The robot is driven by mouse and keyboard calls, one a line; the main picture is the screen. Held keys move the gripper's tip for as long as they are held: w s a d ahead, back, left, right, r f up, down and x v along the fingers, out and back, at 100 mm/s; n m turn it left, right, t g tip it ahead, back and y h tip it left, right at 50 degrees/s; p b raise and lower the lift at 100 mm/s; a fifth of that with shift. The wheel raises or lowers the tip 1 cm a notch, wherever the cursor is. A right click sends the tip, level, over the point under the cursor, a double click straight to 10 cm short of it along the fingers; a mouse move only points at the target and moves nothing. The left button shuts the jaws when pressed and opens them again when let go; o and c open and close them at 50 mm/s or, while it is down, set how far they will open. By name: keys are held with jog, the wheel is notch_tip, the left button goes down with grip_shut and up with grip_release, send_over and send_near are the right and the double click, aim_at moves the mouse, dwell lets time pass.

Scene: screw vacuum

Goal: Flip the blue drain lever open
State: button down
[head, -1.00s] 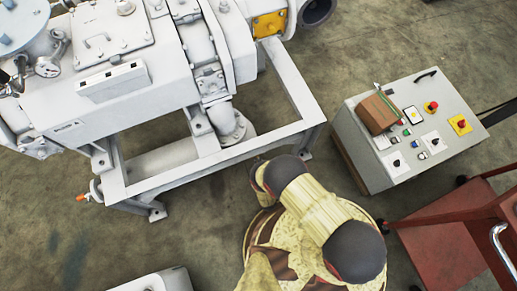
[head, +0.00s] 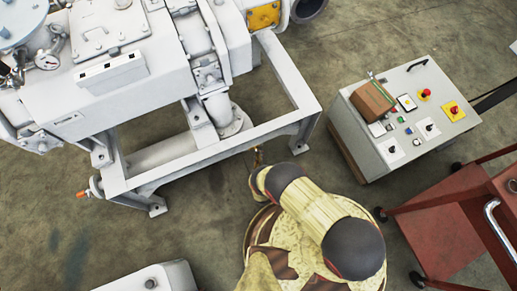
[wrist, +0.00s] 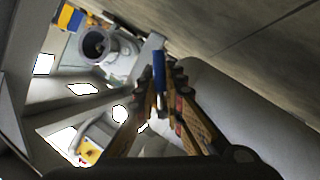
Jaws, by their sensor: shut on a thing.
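The blue drain lever (wrist: 158,70) shows in the wrist view as a narrow blue bar standing between the tips of my gripper (wrist: 166,82). The brown fingers close in on it from both sides, and its lower end is partly covered by them. There only a small part of my gripper (head: 257,158) shows, and the lever is hidden.
The grey vacuum machine (head: 150,90) fills the upper left. An orange-handled valve (head: 82,194) sits at its lower left corner. A control box (head: 400,120) and a red cart (head: 430,235) stand to the right. Bare floor lies between frame and box.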

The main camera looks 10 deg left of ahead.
jog(key=shift+d+n, duration=0.1)
jog(key=shift+n, duration=0.3)
jog(key=c, duration=1.9)
grip_release()
jog(key=shift+r, duration=0.1)
